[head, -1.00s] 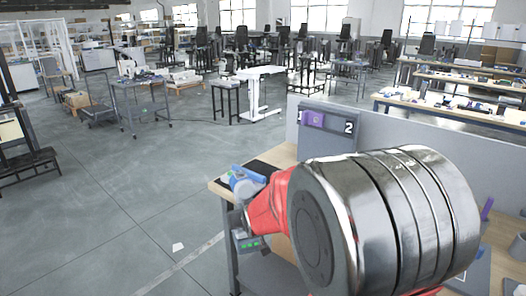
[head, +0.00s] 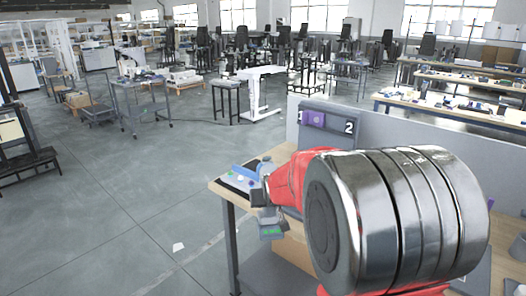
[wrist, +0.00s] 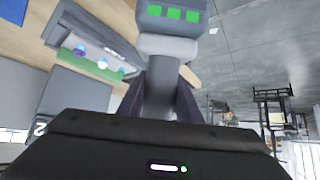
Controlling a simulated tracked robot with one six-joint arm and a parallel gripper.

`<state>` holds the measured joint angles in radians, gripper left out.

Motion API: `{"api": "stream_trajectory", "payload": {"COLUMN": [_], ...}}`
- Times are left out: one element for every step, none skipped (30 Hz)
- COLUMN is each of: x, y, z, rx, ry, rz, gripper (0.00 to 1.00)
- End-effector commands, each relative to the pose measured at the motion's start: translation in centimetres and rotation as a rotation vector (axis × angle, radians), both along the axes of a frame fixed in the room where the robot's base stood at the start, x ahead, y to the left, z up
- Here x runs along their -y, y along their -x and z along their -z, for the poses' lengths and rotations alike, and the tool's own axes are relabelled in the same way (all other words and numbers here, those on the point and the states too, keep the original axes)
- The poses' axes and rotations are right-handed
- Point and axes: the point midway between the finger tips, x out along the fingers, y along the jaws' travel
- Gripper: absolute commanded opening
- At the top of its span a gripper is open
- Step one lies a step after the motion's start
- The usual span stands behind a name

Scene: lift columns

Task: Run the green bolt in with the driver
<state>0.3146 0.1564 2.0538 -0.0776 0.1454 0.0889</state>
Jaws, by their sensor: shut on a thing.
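My gripper (wrist: 160,95) is shut on the grey handle of the driver (wrist: 160,50), whose wider head has several green squares. In the head view, my gripper (head: 260,192) is at the bench's left end, and the driver (head: 271,226) hangs below it, beyond the bench's front edge. In the wrist view, a grey block with a green strip (wrist: 74,58) carries small blue, white and green round heads. The green bolt appears to be the green head (wrist: 121,73) at the strip's end near the driver. The driver's tip is hidden.
The wooden bench (head: 228,194) has a grey upright panel (head: 375,128) behind, with a purple item (head: 317,118) beside the number 2. A blue piece (head: 243,173) lies near the bench's left end. My arm hides much of the bench. Open floor (head: 130,210) lies to the left.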

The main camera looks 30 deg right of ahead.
Motion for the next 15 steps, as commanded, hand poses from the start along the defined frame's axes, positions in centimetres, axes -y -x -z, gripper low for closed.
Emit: {"api": "stream_trajectory", "payload": {"x": [1.1, 1.6, 2.4, 3.0, 3.7, 4.6, 5.3, 6.3, 7.4, 8.4, 9.3, 10.6, 11.5, 12.4, 13.6], "y": [0.0, 0.1, 0.2, 0.3, 0.5, 0.7, 0.9, 1.1, 1.5, 1.8, 2.1, 2.6, 3.0, 3.5, 4.1], "z": [-0.5, -0.5, -0.7, -0.8, -0.9, -1.0, -1.1, -1.2, -1.3, -1.4, -1.5, -1.6, -1.7, -1.8, -1.8], "rx": [-0.007, -0.015, -0.025, -0.033, -0.044, -0.057, -0.067, -0.080, -0.096, -0.109, -0.124, -0.144, -0.158, -0.171, -0.191], "ry": [-0.002, -0.004, -0.008, -0.011, -0.016, -0.021, -0.026, -0.033, -0.041, -0.049, -0.058, -0.069, -0.080, -0.090, -0.106], "rz": [0.021, 0.033, 0.049, 0.064, 0.080, 0.102, 0.120, 0.143, 0.172, 0.200, 0.228, 0.266, 0.297, 0.328, 0.370], "gripper": [0.00, 0.00, 0.00, 0.00, 0.00, 0.00, 0.00, 0.00, 0.00, 0.00, 0.00, 0.00, 0.00, 0.00, 0.00]}}
